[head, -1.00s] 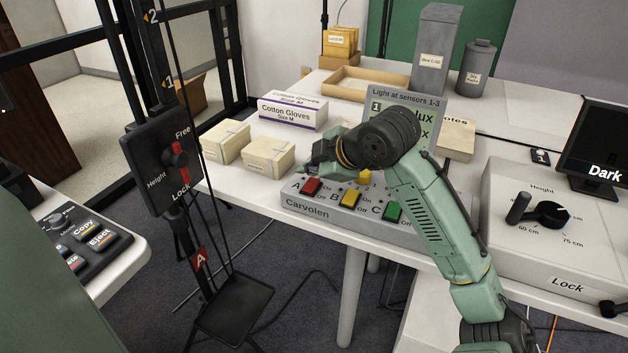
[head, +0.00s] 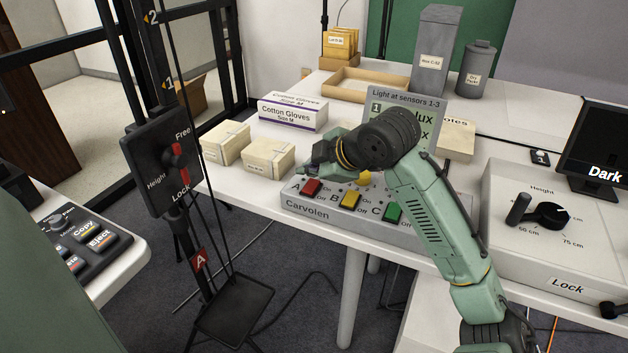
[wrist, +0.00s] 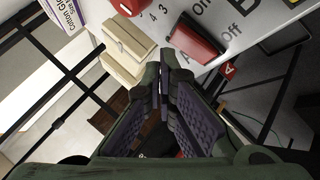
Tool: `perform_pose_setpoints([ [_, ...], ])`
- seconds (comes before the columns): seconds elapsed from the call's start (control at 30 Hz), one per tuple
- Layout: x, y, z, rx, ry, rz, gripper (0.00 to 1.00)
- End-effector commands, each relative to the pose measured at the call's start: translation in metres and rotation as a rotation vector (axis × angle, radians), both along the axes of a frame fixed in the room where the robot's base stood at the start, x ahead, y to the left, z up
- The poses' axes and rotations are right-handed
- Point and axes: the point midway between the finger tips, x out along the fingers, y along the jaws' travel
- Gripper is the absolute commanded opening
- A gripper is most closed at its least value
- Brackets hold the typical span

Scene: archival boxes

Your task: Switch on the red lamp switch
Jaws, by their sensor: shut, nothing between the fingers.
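The red switch (head: 311,187), marked A, is on the left of the grey Carvolen panel (head: 306,209) on the table, with On and Off printed beside it. In the wrist view the red switch (wrist: 198,38) is just beyond and to the right of the fingertips. My gripper (head: 303,171) is shut and empty, just above and behind the red switch in the head view. In the wrist view my gripper (wrist: 164,62) has its fingertips together. I cannot tell whether they touch the switch.
A yellow switch (head: 350,200) and a green switch (head: 392,211) sit to the right on the same panel. Two cream boxes (head: 268,158) stand close to the left of my gripper. A light display (head: 378,98) stands behind my arm.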

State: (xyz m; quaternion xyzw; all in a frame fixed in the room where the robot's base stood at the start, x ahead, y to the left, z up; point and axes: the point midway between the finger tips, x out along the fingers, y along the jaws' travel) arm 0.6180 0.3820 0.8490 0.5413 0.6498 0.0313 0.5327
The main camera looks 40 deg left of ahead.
Motion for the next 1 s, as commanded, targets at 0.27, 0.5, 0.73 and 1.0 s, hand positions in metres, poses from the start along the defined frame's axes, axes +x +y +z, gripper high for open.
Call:
perform_pose_setpoints([
  [0.27, 0.001, 0.0, -0.009, 0.0, 0.0, 0.0, 0.0],
  [0.5, 0.001, 0.0, -0.008, 0.0, 0.0, 0.0, 0.0],
  [0.73, 0.001, 0.0, -0.01, 0.0, 0.0, 0.0, 0.0],
  [1.0, 0.002, 0.0, -0.013, 0.0, 0.0, 0.0, 0.0],
])
